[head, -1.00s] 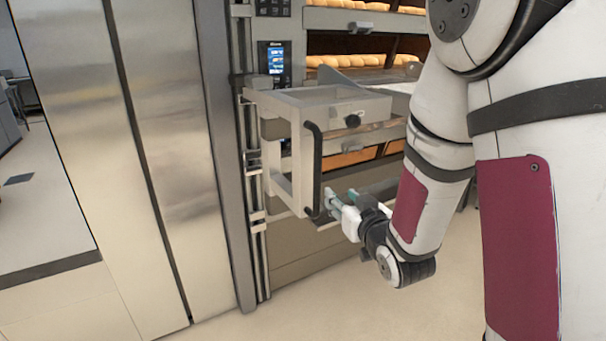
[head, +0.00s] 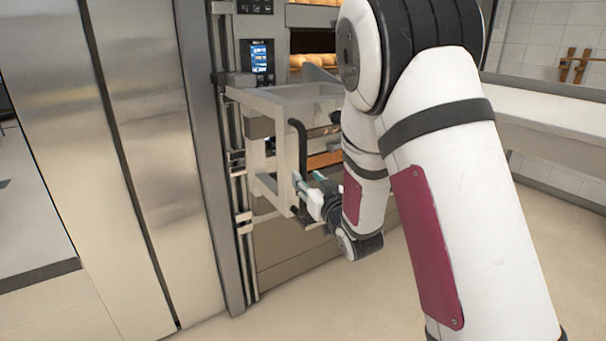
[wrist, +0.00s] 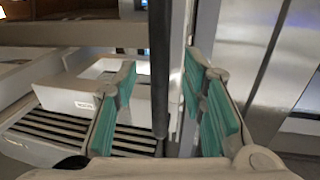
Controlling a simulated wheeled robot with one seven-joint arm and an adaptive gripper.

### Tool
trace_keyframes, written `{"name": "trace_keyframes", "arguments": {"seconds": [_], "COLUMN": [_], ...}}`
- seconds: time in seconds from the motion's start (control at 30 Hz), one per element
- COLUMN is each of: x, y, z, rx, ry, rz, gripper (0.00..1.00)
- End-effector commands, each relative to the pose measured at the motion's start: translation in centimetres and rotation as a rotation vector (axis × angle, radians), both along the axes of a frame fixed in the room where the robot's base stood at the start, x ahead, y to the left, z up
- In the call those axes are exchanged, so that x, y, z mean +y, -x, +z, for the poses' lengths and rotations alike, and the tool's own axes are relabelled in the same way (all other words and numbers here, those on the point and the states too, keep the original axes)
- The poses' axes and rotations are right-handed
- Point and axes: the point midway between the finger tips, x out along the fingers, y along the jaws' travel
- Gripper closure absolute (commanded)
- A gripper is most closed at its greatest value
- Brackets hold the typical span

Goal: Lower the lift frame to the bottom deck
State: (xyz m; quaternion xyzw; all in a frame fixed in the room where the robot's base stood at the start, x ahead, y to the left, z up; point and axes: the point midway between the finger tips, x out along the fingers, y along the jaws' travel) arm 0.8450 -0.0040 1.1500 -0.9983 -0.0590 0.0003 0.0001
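The lift frame (head: 257,160) is a pale metal frame on a vertical rail at the left of the oven, at about mid height. A black vertical handle (head: 301,150) runs down its near side. My gripper (head: 308,184) is at the lower part of this handle. In the wrist view, my gripper (wrist: 160,105) is open, with teal pads on both sides of the black handle (wrist: 160,70). Gaps show between the pads and the bar, so contact is not visible. My arm hides the right part of the frame in the head view.
Steel doors (head: 130,150) stand at the left. The oven's control panel (head: 257,58) and a deck with bread (head: 312,62) are above and behind the frame. A pale counter (head: 545,135) runs along the right. Open floor (head: 330,305) lies in front.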

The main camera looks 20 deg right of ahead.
Motion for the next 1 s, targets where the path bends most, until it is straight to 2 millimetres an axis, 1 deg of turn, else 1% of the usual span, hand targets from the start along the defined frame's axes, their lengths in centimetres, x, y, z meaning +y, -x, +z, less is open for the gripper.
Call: {"name": "trace_keyframes", "arguments": {"seconds": [0.03,0.1,0.23,0.4,0.63,0.67,0.7,0.77,0.8,0.83,1.0], "x": [0.1,0.2,0.4,0.5,0.5,0.5,0.5,0.5,0.5,0.5,0.5], "y": [-0.9,-1.9,-3.2,-3.9,-4.0,-4.0,-3.9,-3.9,-3.9,-3.9,-3.9], "z": [0.1,0.0,0.0,0.0,0.0,0.0,0.0,0.0,0.0,0.0,0.0], "rx": [-0.002,-0.001,0.0,-0.001,0.0,0.0,0.0,0.0,0.0,0.0,0.0], "ry": [0.001,0.002,0.001,0.0,0.0,0.0,0.0,0.0,0.0,0.0,0.0], "rz": [0.0,0.0,0.0,0.0,0.0,0.0,0.0,0.0,0.0,0.0,0.0], "gripper": [0.62,0.62,0.62,0.62,0.62,0.64,0.73,0.87,0.96,1.0,1.0]}}
